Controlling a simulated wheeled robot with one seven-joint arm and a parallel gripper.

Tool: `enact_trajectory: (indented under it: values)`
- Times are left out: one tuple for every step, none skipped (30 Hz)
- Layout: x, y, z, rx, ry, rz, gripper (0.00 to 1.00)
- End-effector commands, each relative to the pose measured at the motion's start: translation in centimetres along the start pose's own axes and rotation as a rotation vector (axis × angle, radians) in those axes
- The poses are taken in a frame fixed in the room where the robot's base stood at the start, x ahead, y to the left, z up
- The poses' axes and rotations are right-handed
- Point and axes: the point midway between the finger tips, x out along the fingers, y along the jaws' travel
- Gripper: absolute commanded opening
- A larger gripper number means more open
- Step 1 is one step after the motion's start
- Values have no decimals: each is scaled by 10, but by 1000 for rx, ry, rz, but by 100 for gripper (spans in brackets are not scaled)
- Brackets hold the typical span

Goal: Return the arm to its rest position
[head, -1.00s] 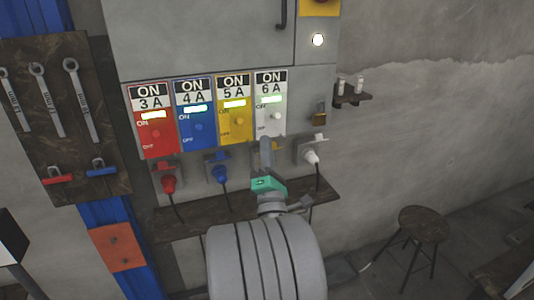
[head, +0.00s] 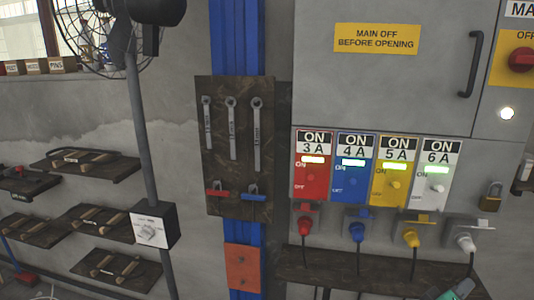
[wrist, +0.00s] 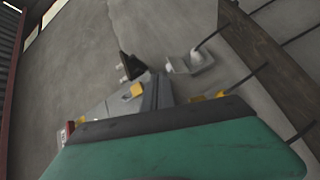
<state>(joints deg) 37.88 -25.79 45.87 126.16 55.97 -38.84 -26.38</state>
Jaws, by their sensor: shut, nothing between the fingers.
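My gripper (wrist: 156,90) shows in the wrist view, with its green body across the bottom and its grey fingers shut together and empty. In the head view only a teal and grey part of my gripper (head: 462,288) shows at the bottom right edge; its fingers cannot be made out there. It is near the small shelf (head: 300,264) below the plugs. In the wrist view the fingers point toward the wall, with a white plug (wrist: 195,56) and the shelf (wrist: 262,55) close by.
The red (head: 313,180), blue (head: 354,182), yellow (head: 395,185) and white (head: 437,188) switch panels all read ON. Their plugs sit below. A padlock (head: 490,196) hangs at right. A wrench board (head: 238,180), a fan stand (head: 140,100) and tool shelves (head: 95,222) are to the left.

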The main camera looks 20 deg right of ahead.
Motion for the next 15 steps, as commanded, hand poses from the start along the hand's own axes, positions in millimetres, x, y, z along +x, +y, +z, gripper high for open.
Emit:
enact_trajectory:
  values:
    - [-5,-32,25,95,-115,-113,0]
    - [-12,-53,40,157,-193,-187,0]
    - [-24,-81,55,236,-297,-286,0]
    - [-37,-101,65,290,-376,-360,0]
    - [-52,-119,72,340,-453,-432,0]
    - [-75,-140,77,398,-552,-528,0]
    - [-94,-155,78,432,-624,-602,0]
    - [-115,-167,74,458,-686,-677,0]
    - [-145,-180,66,477,-759,-780,0]
    - [-168,-186,58,480,-804,-855,0]
    - [-190,-190,48,472,-838,-929,0]
    - [-218,-191,34,449,-865,-1022,0]
    - [-239,-190,24,421,-872,-1089,0]
    - [-259,-187,12,385,-866,-1155,0]
    - [-284,-180,-6,328,-828,-1238,0]
